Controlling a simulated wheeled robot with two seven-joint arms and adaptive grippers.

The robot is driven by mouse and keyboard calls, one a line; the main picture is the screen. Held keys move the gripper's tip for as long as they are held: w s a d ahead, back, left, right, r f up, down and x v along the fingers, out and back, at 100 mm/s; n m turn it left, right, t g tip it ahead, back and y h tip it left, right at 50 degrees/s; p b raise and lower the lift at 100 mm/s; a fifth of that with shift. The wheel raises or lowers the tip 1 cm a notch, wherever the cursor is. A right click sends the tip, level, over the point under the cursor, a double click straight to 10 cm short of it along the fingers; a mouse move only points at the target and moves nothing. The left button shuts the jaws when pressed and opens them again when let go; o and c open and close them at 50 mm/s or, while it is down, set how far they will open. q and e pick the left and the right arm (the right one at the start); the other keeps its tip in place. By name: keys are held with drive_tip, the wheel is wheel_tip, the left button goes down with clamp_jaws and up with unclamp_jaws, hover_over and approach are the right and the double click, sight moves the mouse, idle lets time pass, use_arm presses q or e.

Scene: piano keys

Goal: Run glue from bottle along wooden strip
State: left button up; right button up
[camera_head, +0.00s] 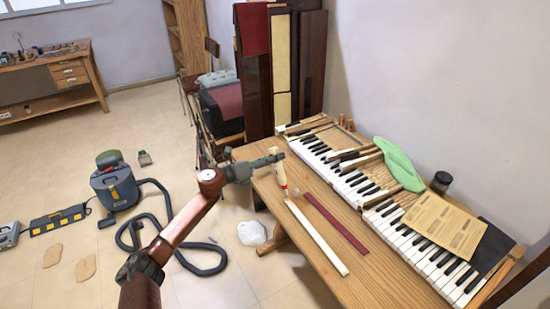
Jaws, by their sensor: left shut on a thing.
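A pale wooden strip (318,239) lies along the left part of the wooden table, running from near the bottle down towards the front edge. My left gripper (277,157) is shut on a cream glue bottle (281,174). The bottle is held roughly upright with its reddish end down, close to the far end of the strip. I cannot tell whether its tip touches the strip. No glue line is clear on the strip. My right gripper is not in view.
A dark red strip (335,223) lies right of the pale one. Piano keyboards (352,183) with a green cloth (399,163), a paper sheet (443,223) and a dark jar (441,182) fill the table's right side. A vacuum (115,188) with its hose stands on the floor.

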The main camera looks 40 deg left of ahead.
sight(280, 168)
use_arm(q)
drive_tip(key=shift+f+b, duration=0.55)
drive_tip(key=shift+f, duration=0.35)
idle(0.3)
drive_tip(key=shift+d, duration=0.1)
drive_tip(key=shift+s+d+r+p, duration=0.15)
drive_tip(key=shift+d+p, duration=0.25)
drive_tip(key=shift+s+d+r+p, duration=0.1)
drive_tip(key=shift+d+p, duration=0.3)
drive_tip(key=shift+s+d+p, duration=0.3)
drive_tip(key=shift+d+p, duration=0.35)
drive_tip(key=shift+d, duration=0.3)
drive_tip(key=shift+d+f, duration=0.1)
drive_tip(key=shift+f, duration=0.05)
drive_tip(key=shift+w+a+f+b, duration=0.2)
drive_tip(key=shift+a+f+b, duration=0.1)
drive_tip(key=shift+a+b, duration=0.35)
drive_tip(key=shift+w+a+b, duration=0.2)
drive_tip(key=shift+a+b, duration=0.15)
drive_tip(key=shift+a, duration=0.2)
drive_tip(key=shift+w+a+b, duration=0.15)
drive_tip(key=shift+a+b, duration=0.2)
drive_tip(key=shift+a, duration=0.4)
drive_tip(key=shift+r, duration=0.1)
